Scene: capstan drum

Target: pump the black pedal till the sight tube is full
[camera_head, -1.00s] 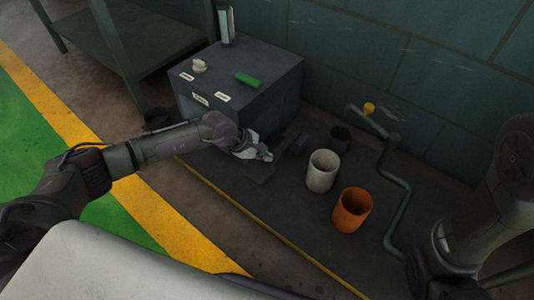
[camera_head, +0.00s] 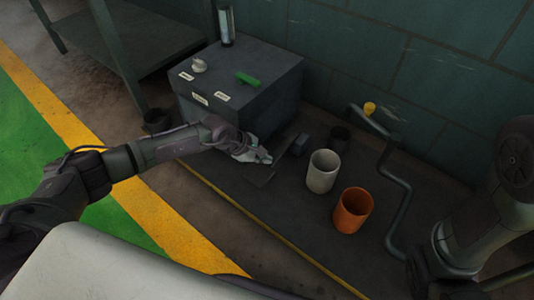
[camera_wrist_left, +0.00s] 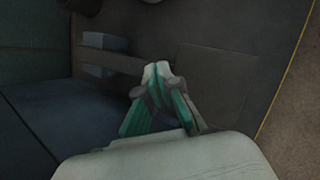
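The black pedal (camera_head: 261,177) is a flat dark plate low on the floor mat in front of the grey box. It also shows in the left wrist view (camera_wrist_left: 215,82). My left gripper (camera_head: 266,159) is over the pedal's near-box side, fingertips close to or touching it; contact is not clear. In the left wrist view its fingers (camera_wrist_left: 158,70) are together, with nothing seen between them. The sight tube (camera_head: 226,24) stands upright at the back of the box top; its level is too small to read. My right gripper is not seen; only part of the right arm shows.
The grey box (camera_head: 255,105) carries a green piece (camera_head: 247,79), a white knob (camera_head: 199,65) and labels. A bent crank pipe (camera_head: 396,180) is beyond.

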